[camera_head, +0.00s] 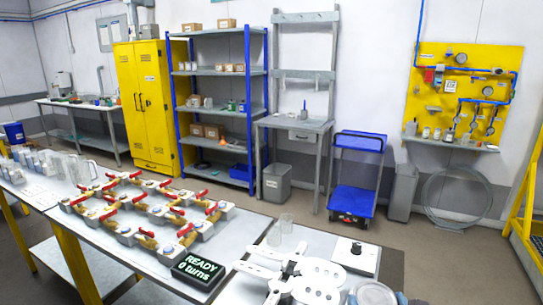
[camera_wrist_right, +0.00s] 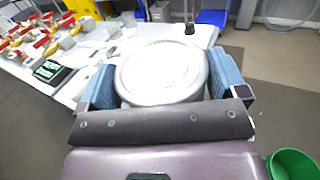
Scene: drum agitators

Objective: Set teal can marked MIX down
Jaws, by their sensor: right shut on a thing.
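A round can with a pale silver lid (camera_wrist_right: 160,68) sits between the blue finger pads of my right gripper (camera_wrist_right: 164,80) in the right wrist view. The gripper is shut on it, one pad on each side. Its side and any MIX mark are hidden from this angle. In the head view, the lid (camera_head: 374,293) shows at the bottom edge, just right of a white device with arms and round holes (camera_head: 315,280). Whether the can touches a surface below cannot be told. My left gripper does not show.
A display reading READY 0 turns (camera_head: 198,268) and a white box with a black knob (camera_head: 356,256) stand on the bench. Several red-handled valves (camera_head: 140,208) fill its left part. A clear beaker (camera_head: 286,222) stands behind the device. A green container (camera_wrist_right: 292,164) shows at lower right.

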